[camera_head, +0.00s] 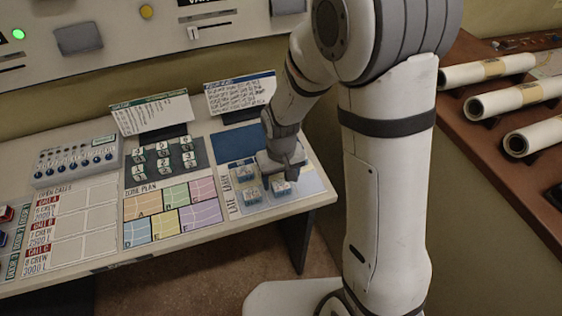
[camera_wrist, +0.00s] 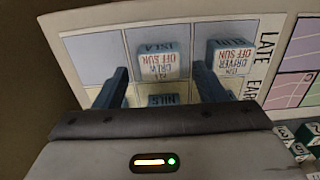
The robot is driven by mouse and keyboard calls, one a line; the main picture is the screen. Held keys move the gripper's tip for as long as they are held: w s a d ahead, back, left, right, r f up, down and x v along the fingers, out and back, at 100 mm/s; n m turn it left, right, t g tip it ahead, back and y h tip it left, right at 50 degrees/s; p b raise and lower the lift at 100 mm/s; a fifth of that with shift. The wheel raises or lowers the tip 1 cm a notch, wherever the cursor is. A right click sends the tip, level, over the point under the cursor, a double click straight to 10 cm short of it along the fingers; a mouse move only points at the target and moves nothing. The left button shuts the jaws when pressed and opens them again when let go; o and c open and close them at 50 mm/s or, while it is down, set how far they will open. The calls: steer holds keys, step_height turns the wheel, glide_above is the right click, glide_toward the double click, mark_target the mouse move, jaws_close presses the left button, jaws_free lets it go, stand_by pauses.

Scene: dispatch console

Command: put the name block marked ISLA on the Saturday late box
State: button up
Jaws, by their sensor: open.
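The ISLA name block (camera_wrist: 163,62), pale blue and white, stands in the middle box of the late row in the wrist view. In the head view a block at the front of the grid (camera_head: 281,188) appears to be the same one. My gripper (camera_head: 284,170) is low over the grid. In the wrist view its open, empty fingers (camera_wrist: 162,80) straddle the line to the ISLA block, with a block marked NILS (camera_wrist: 163,100) partly seen between them. An empty late-row box (camera_wrist: 96,56) lies left of ISLA. No day labels are readable, so I cannot tell which box is Saturday.
Another block (camera_wrist: 231,57) stands in the late row right of ISLA; a further block (camera_head: 244,172) stands behind it in the head view. The desk's right edge is close.

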mark_target(282, 185)
step_height(282, 185, up, 11)
steer(key=s+d+r+m+t, duration=0.3)
steer(key=s+d+r, duration=0.5)
steer(key=s+d, duration=0.4)
steer(key=shift+s+d+r, duration=0.3)
steer(key=shift+s+r, duration=0.05)
